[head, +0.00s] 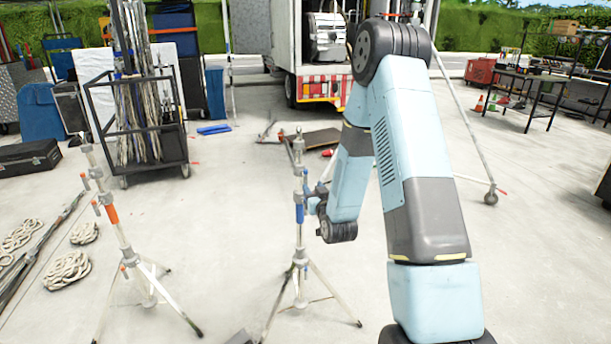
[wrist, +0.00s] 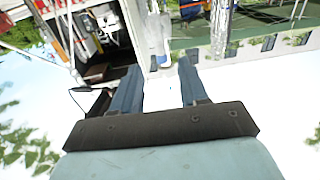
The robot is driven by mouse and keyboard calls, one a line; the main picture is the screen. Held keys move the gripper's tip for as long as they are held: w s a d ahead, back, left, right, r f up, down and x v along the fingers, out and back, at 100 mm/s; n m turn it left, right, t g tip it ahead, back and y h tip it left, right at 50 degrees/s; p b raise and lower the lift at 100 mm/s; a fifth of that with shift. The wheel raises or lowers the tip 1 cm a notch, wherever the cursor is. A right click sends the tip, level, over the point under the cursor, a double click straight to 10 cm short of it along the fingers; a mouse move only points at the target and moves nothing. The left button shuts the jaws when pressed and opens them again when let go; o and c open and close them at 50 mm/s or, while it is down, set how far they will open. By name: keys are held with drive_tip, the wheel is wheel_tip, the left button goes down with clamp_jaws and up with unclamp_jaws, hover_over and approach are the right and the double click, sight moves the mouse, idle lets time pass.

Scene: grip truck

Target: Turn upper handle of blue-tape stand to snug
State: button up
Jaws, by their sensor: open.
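The blue-tape stand (head: 300,270) stands upright on splayed legs in the middle of the head view, with blue tape (head: 300,213) around its column. My gripper (head: 311,200) is at the right side of this column, close to the tape height. Its fingers are small and partly hidden there, so contact is unclear. In the wrist view my gripper (wrist: 157,72) is open, with two dark blue fingers apart. A pale column with blue on it (wrist: 157,35) shows beyond the gap between the fingertips. The upper handle cannot be made out clearly in either view.
A wheeled cart of poles (head: 100,128) is behind. A truck (head: 310,85) stands at the back. Open concrete lies around the blue-tape stand's legs.

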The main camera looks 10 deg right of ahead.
sight(306, 177)
drive_tip(key=w, duration=1.1)
drive_tip(key=shift+a, duration=0.35)
clamp_jaws()
drive_tip(key=shift+d, duration=0.2)
drive_tip(key=shift+a, duration=0.15)
